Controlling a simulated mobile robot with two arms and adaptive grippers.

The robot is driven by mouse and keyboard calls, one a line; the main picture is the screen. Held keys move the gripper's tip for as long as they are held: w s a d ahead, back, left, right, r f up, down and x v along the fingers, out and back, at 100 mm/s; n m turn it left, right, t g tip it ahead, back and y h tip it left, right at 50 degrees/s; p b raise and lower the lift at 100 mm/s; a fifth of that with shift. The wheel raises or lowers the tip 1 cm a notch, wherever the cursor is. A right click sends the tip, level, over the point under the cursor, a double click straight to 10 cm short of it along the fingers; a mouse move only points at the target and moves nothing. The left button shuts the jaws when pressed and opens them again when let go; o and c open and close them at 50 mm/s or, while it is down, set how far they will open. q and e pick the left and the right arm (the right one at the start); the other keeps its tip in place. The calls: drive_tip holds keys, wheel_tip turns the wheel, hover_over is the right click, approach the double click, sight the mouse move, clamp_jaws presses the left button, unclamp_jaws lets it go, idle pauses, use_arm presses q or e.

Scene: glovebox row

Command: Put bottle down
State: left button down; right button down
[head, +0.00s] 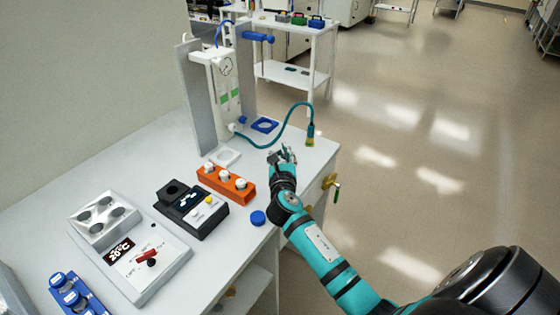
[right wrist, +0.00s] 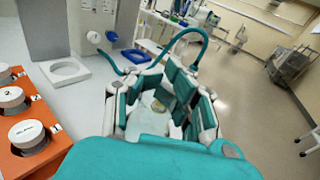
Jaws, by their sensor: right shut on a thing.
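My right gripper (head: 284,156) is at the right edge of the white bench, beyond the orange rack; it also shows in the right wrist view (right wrist: 166,98). Its fingers are shut around a pale, clear bottle (right wrist: 150,117), mostly hidden by the fingers and wrist. I cannot tell whether the bottle touches the bench. A white square holder with a round recess (head: 225,158) lies left of the gripper, apart from it, and looks empty. A blue square holder (head: 265,126) lies farther back. A loose blue cap (head: 258,218) lies nearer on the bench. My left gripper is not in view.
The orange rack (head: 226,184) holds white-capped bottles. A black device (head: 194,212) and a hotplate-like unit (head: 140,262) stand nearer left. A teal hose (head: 291,119) arches behind the gripper from the upright apparatus (head: 222,90). A brass valve (head: 331,181) projects from the bench side.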

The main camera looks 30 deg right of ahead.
drive_tip(key=shift+w, duration=0.3)
drive_tip(key=shift+f+b, duration=0.3)
drive_tip(key=shift+f, duration=1.5)
drive_tip(key=shift+f, duration=0.1)
drive_tip(key=c, duration=1.2)
unclamp_jaws()
drive_tip(key=shift+o, duration=0.2)
